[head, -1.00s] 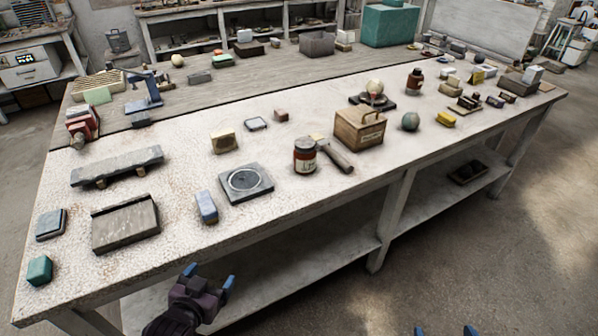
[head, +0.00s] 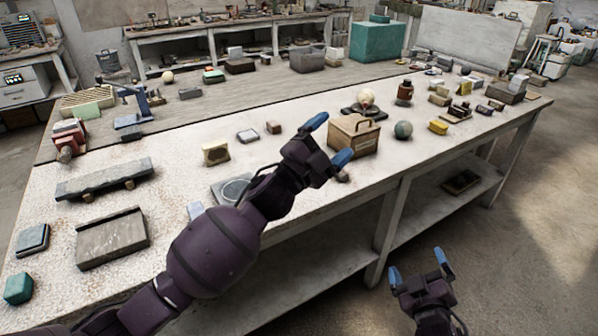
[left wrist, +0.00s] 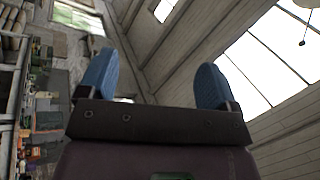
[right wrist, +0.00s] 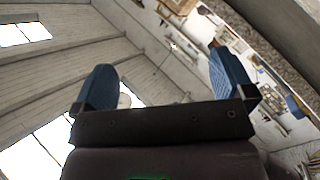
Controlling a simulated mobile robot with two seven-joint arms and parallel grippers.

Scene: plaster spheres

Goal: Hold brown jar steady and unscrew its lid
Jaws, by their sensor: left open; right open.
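A brown jar with a dark cap (head: 404,92) stands upright at the back right of the white worktop in the head view. Another brown jar, with a pale label and lid, is hidden now behind my left arm and gripper. My left gripper (head: 328,140) is open and empty, reaching over the worktop just left of a wooden box. My right gripper (head: 418,266) is open and empty in front of the table, below the worktop's edge. Both wrist views show empty jaws, with mostly ceiling and windows between and beyond the fingers, and no jar.
The wooden box (head: 353,137) with a handle stands close to my left fingers. A grey plate (head: 228,188) is partly behind my left arm. The worktop's front edge (head: 440,160) separates my right gripper from it.

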